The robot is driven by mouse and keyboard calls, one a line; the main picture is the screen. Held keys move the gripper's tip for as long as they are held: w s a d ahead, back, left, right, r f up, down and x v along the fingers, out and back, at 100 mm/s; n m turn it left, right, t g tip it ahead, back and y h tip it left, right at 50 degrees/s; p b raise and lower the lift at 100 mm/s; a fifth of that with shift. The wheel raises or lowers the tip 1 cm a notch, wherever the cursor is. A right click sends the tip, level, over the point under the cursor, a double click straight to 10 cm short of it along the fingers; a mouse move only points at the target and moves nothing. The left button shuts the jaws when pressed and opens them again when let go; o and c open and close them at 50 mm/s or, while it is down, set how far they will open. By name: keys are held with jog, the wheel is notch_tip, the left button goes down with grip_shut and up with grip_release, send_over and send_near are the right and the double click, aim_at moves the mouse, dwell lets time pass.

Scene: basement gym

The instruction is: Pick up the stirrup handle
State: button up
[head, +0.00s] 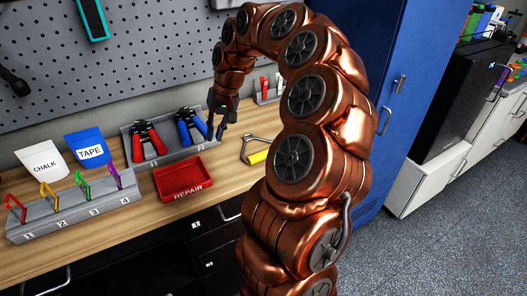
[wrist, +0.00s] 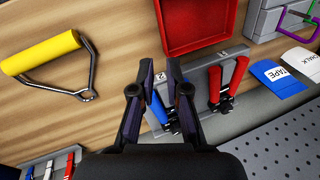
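The stirrup handle (head: 257,156) has a yellow grip and a bent metal frame. It lies on the wooden bench to the right of the red tray, partly cut off by my arm in the head view. In the wrist view the stirrup handle (wrist: 42,53) shows whole at the upper left, apart from my fingers. My gripper (head: 216,133) hangs above the bench, to the left of the handle, by the blue-handled tool. In the wrist view my gripper (wrist: 160,76) has its two fingers apart, with nothing held between them.
A red REPAIR tray (head: 184,180) stands at the bench front. Behind it a grey rack (head: 168,151) holds red-handled (head: 149,143) and blue-handled (head: 190,127) tools. Coloured carabiners stand in a numbered rack (head: 75,216) at left. A pegboard (head: 150,60) rises behind; a blue cabinet (head: 400,60) stands right.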

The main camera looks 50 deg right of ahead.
aim_at(246, 148)
jog(key=d+f+m, duration=0.1)
jog(key=d, duration=0.3)
jog(key=s+d+f+m, duration=0.1)
jog(key=d+f, duration=0.1)
jog(key=d, duration=0.3)
jog(key=d+f+m, duration=0.1)
jog(key=d+f, duration=0.1)
jog(key=d, duration=0.2)
jog(key=shift+s+d+f+m+p, duration=0.25)
jog(key=shift+s+m+p, duration=0.05)
jog(key=shift+m+p, duration=0.1)
jog(key=shift+w+d+p+x, duration=0.15)
jog(key=shift+p+x, duration=0.7)
jog(key=shift+x, duration=0.95)
jog(key=shift+w+d+p+x, duration=0.15)
jog(key=shift+p+x, duration=0.65)
jog(key=shift+x, duration=1.05)
jog(key=shift+s+h, duration=0.1)
jog(key=shift+h, duration=0.2)
jog(key=shift+c, duration=0.3)
grip_shut()
jog(key=shift+r, duration=0.15)
